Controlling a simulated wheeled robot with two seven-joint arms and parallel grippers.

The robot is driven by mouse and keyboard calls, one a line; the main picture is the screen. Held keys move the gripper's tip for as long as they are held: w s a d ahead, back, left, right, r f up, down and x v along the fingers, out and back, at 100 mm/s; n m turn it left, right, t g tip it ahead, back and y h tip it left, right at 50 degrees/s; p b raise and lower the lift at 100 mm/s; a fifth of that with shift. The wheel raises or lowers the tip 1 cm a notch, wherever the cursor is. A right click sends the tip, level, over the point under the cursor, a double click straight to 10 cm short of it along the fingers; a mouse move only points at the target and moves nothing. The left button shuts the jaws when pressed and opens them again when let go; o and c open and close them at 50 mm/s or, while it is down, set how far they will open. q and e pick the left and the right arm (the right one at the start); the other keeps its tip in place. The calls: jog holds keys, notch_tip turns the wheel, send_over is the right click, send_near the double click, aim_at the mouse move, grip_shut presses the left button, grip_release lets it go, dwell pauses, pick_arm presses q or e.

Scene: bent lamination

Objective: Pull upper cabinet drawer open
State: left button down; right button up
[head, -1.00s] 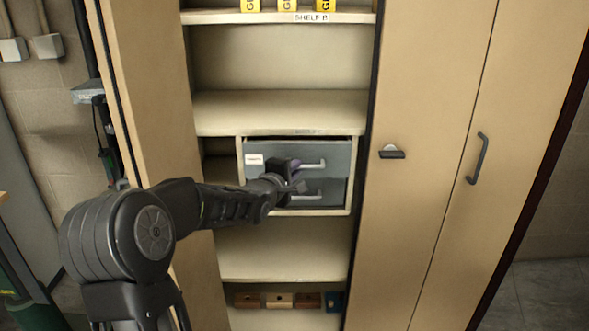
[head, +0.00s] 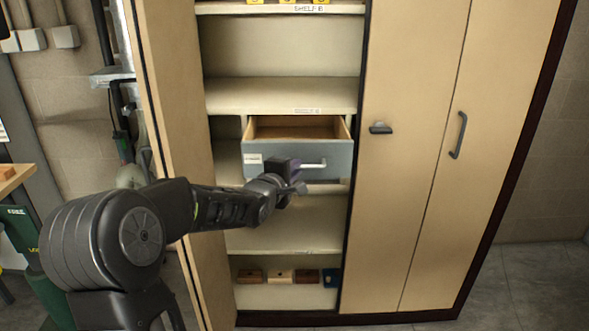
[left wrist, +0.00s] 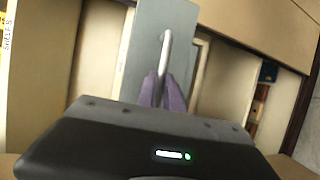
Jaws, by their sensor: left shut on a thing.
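The upper drawer (head: 274,161) has a grey front and stands pulled out of the cabinet, with its bare wooden inside (head: 297,130) showing from above. Its pale bar handle (head: 313,164) runs across the front. My left gripper (head: 298,181) is at the drawer front, at the handle's left part. In the left wrist view the purple fingertips (left wrist: 163,92) are shut on the handle (left wrist: 166,50). My right gripper is in neither view.
The tall cabinet's left door (head: 175,130) stands open beside my arm. The right doors (head: 413,130) are closed. Several small blocks (head: 280,276) lie on the bottom shelf.

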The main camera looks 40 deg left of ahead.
pick_arm(q)
jog(key=c, duration=1.5)
grip_release()
jog(key=shift+s, duration=0.15)
jog(key=v, duration=0.7)
jog(key=shift+s, duration=0.25)
jog(key=shift+d+r, duration=0.1)
